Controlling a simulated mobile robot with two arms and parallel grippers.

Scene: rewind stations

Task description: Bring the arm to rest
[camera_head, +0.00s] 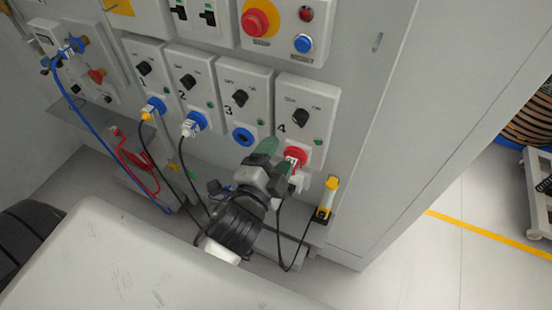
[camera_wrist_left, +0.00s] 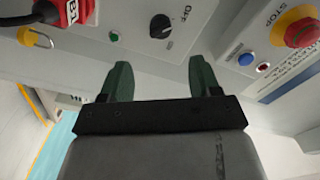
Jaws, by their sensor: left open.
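My left gripper (camera_head: 276,158) is in front of the lower part of the station 4 panel (camera_head: 302,92), just left of the red plug (camera_head: 296,153) there. Its two green fingers also show in the left wrist view (camera_wrist_left: 158,78), spread apart with nothing between them. In that view the black switch knob (camera_wrist_left: 160,26) lies beyond the fingertips, and a red connector (camera_wrist_left: 76,10) is off to the upper left, apart from the fingers. The gripper hides part of the panel's lower edge. My right gripper is not in view.
Panels 1 to 3 stand left, with plugs (camera_head: 153,106) and hanging cables in the first two and an empty blue socket (camera_head: 242,137) in panel 3. A yellow handheld control (camera_head: 327,198) hangs right of my gripper. Open floor (camera_head: 400,250) lies to the right.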

